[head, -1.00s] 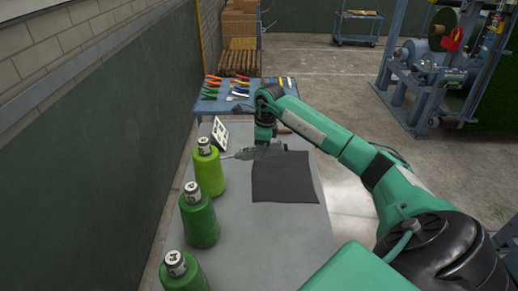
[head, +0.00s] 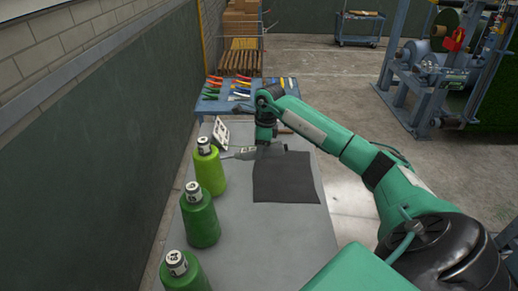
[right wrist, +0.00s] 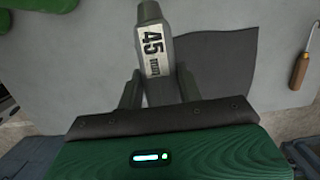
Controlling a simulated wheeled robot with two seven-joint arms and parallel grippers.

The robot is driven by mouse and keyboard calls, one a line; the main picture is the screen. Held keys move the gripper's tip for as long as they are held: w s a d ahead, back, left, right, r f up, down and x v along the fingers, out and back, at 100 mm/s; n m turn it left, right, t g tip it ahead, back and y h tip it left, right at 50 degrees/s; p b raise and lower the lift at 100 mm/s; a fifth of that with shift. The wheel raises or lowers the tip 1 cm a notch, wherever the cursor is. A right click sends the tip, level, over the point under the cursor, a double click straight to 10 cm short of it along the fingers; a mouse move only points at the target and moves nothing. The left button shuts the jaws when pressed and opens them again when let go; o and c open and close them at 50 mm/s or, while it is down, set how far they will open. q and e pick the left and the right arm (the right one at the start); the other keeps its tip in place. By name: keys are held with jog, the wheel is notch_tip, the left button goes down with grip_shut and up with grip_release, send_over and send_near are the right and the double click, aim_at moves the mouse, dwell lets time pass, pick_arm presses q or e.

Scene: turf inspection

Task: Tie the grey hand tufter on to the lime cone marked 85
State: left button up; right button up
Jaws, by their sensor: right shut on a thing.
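The lime cone (head: 210,172) stands upright at the left of the grey table, with a white printed label on its top that is too small to read. The grey hand tufter (head: 243,154) lies low over the table, its thin end pointing left toward the cone. My right gripper (head: 263,146) is shut on the tufter from above. My left gripper is out of view.
Two darker green cones (head: 201,218) (head: 184,272) stand nearer on the table. A dark mat (head: 285,185) lies to the right. A small sign (head: 220,131) stands behind the lime cone. A wooden-handled tool (right wrist: 300,68) lies beyond the mat. A blue table (head: 208,105) holds several tools.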

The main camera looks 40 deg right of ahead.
aim_at(284, 145)
dwell(0.3)
jog(key=shift+s+d+b, duration=0.65)
jog(key=shift+s+d, duration=0.55)
jog(key=shift+d, duration=0.25)
jog(key=shift+s+d+b, duration=0.6)
jog(key=shift+s+d, duration=0.55)
jog(key=shift+d, duration=0.25)
jog(key=shift+s+d, duration=0.2)
jog(key=shift+d, duration=0.05)
jog(key=shift+a, duration=0.1)
